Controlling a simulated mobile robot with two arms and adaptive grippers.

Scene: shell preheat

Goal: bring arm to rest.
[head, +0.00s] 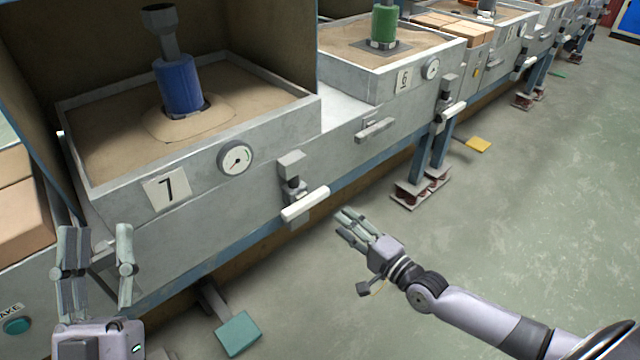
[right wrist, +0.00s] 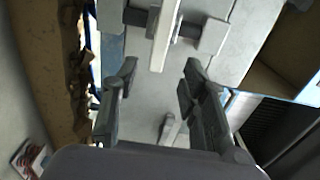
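My left gripper (head: 95,268) is at the lower left in the head view, fingers pointing up and spread apart, with nothing between them. It stands in front of the bench by the station marked 7. My right gripper (head: 352,230) reaches in from the lower right, over the floor just off the bench front. In the right wrist view its fingers (right wrist: 160,85) are apart and empty. A white handle (head: 305,204) on the bench front lies up and left of the right gripper; the white bar also shows in the right wrist view (right wrist: 165,35), beyond the fingertips.
A sand box (head: 200,160) with a blue cylinder (head: 180,85) and a gauge (head: 235,158) is at station 7. A teal pedal (head: 239,333) and a yellow pedal (head: 478,144) are near the floor. Bench legs (head: 420,180) stand beyond my right gripper. Floor to the right is clear.

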